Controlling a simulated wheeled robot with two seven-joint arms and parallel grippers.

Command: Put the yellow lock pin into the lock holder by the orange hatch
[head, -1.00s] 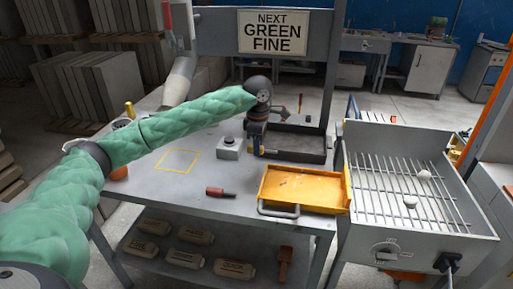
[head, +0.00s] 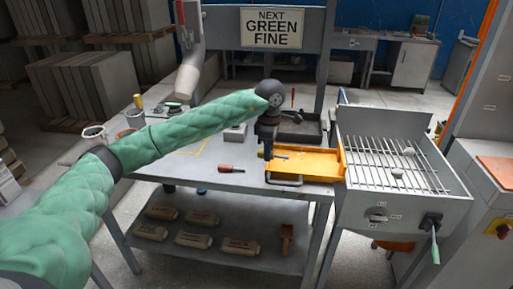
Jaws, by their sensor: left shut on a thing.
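My left gripper (head: 268,152) is at the end of the green-sleeved arm, pointing down at the left back corner of the orange tray (head: 318,164). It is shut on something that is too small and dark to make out. I cannot tell whether that is the yellow lock pin. The lock holder cannot be picked out. An orange panel (head: 497,168) lies on the cabinet at the right edge, and an orange part (head: 392,246) shows low under the grill box; I cannot tell which is the hatch. My right gripper is not in view.
The grill box (head: 400,205) with white lumps on its bars stands right of the grey table (head: 215,172). A black tray (head: 305,130) is behind. Several labelled bags (head: 194,240) lie on the lower shelf.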

